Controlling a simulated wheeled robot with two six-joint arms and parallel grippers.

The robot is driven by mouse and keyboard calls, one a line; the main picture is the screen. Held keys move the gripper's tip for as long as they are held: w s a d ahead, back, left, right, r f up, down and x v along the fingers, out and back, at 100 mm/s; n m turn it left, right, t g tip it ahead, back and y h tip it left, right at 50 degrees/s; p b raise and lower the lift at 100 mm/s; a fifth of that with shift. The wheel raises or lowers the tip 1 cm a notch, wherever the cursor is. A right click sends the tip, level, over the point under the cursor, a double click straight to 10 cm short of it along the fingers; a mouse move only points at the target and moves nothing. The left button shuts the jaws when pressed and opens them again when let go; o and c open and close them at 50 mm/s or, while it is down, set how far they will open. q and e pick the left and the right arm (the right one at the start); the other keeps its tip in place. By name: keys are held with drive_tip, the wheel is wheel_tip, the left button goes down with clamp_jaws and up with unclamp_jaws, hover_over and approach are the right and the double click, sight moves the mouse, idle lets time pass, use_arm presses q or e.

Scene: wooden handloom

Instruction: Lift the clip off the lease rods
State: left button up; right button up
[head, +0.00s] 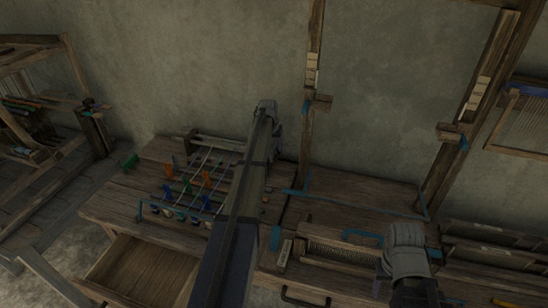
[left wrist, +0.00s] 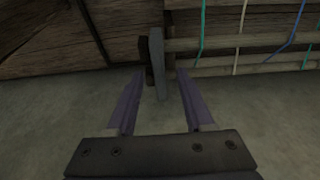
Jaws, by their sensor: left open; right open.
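The lease rods (head: 218,142) lie at the back of the wooden table in the head view, crossed by coloured threads. In the left wrist view the rods (left wrist: 225,42) run off to the right. A grey upright piece that looks like the clip (left wrist: 156,55) stands at their near end. My left gripper (head: 267,107) is at the rods' right end in the head view, where my arm hides the clip. In the left wrist view my left gripper (left wrist: 160,73) is open, the clip between its fingertips, with gaps on both sides. My right gripper (head: 405,238) is apart at the lower right; its fingers are hidden.
Wooden posts (head: 312,100) rise behind the table. Small coloured pegs (head: 168,187) stand on the table's left part. An open drawer (head: 140,275) juts out at the front left. A reed-like frame (head: 340,250) lies near my right gripper. The wall behind is bare.

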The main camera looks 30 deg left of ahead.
use_arm(q)
drive_tip(key=shift+w+f, duration=0.1)
drive_tip(key=shift+f, duration=0.45)
idle(0.4)
clamp_jaws()
idle(0.4)
